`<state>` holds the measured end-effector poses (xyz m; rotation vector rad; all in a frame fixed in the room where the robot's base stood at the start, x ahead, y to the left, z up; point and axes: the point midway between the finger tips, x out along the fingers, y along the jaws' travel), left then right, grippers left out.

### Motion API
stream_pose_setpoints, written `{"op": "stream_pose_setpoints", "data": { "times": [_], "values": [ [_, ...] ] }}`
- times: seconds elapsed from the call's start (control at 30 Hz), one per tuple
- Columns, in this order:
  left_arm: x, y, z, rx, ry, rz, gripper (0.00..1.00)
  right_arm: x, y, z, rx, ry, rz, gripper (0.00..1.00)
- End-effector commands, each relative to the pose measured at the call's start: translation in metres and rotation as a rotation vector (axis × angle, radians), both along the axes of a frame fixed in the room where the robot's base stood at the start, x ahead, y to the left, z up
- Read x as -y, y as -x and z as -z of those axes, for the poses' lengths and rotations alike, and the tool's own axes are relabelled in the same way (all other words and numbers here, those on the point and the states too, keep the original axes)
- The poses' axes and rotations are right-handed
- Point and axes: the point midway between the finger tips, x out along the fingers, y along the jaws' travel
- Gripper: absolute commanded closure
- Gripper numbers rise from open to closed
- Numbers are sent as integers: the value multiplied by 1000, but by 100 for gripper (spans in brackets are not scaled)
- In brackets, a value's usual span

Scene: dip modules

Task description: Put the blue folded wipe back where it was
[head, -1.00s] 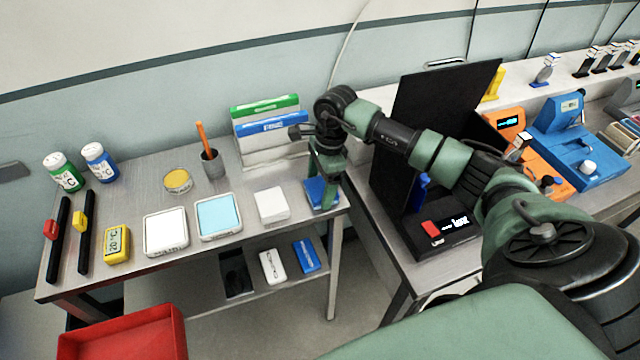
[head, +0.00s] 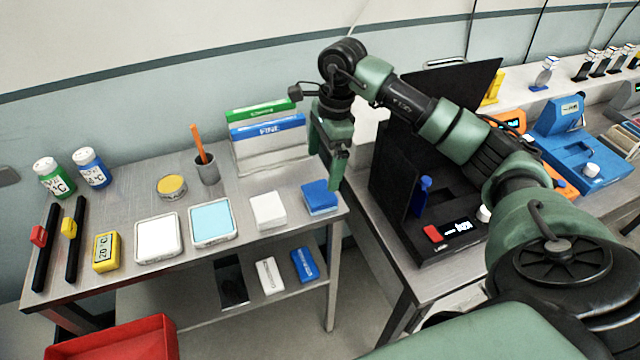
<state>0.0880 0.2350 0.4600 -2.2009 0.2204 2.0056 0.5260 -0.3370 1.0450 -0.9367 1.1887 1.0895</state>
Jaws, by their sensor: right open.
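The blue folded wipe (head: 320,196) lies on the right end of the grey table, beside the white folded wipe (head: 268,210). Nothing holds it. My right gripper (head: 334,172) is open and empty, fingers pointing down, raised above and slightly behind the right edge of the blue wipe. My left gripper is not in view.
A light-blue tray (head: 213,221) and a white tray (head: 158,238) stand left of the wipes. Blue and green boxes (head: 267,129) stand behind. A black screen box (head: 399,197) is on the neighbouring bench, close to my right arm. A red bin (head: 120,340) is at lower left.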

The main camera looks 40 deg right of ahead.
Motion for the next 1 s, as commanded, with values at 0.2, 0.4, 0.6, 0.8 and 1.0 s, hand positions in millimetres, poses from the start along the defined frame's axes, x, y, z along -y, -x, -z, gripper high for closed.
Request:
{"op": "stream_pose_setpoints", "data": {
  "times": [0.2,0.4,0.6,0.8,1.0],
  "values": [
    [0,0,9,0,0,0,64,4,1,-25,1,1,0,0],
    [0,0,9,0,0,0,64,4,1,-30,0,0,0,0],
    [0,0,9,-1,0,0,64,4,1,-30,0,0,0,0],
    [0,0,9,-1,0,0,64,4,1,-29,0,-1,-1,0],
    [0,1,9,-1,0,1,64,-45,-4,-16,42,-142,-23,0]
  ]
}}
